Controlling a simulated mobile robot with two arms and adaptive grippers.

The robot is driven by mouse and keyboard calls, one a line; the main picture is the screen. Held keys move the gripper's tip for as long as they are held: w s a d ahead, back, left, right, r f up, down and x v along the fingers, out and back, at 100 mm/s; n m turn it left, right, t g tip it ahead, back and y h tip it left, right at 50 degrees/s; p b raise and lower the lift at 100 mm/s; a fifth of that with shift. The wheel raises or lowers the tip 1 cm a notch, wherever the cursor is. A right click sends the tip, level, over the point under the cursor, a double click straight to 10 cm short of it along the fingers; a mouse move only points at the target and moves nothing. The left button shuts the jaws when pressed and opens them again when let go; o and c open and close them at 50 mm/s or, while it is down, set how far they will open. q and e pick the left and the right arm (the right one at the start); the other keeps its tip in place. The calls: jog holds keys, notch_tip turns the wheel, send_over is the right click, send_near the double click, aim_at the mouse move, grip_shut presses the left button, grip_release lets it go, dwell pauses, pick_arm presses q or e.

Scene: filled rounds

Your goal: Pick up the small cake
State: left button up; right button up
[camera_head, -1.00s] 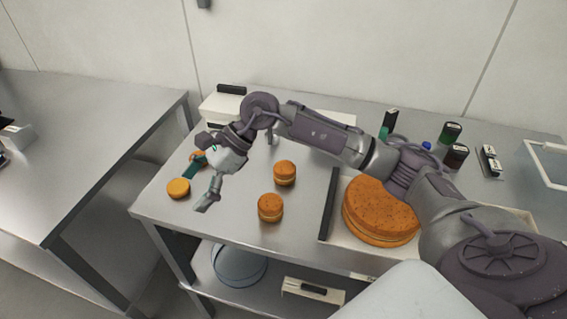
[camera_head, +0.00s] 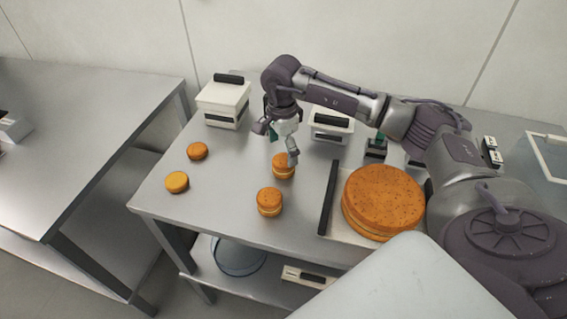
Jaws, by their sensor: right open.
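Several small orange cakes lie on the metal table. One small cake (camera_head: 281,169) is just below my right gripper (camera_head: 277,146), and the gripper covers its upper part. The gripper is open, and I cannot tell whether its fingers touch the cake. A second small cake (camera_head: 269,202) sits nearer the table's front edge. Two flatter small cakes (camera_head: 197,151) (camera_head: 177,182) lie at the left. A large cake (camera_head: 383,198) sits on a tray with a dark handle (camera_head: 327,198) at the right. My left gripper is not in view.
White boxes with dark handles (camera_head: 224,104) (camera_head: 331,125) stand at the back of the table (camera_head: 228,180). My right arm spans the right side. A lower shelf holds a round glass dish (camera_head: 239,255). Another table (camera_head: 75,130) stands at the left, across a gap.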

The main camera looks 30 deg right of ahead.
aim_at(283, 159)
jog(key=shift+s+f, duration=0.1)
jog(key=shift+f, duration=0.2)
jog(key=f, duration=0.1)
jog(key=f+p, duration=0.2)
jog(key=shift+s+a+f, duration=0.15)
jog(key=shift+s+f, duration=0.15)
jog(key=shift+f, duration=0.5)
jog(key=c, duration=0.9)
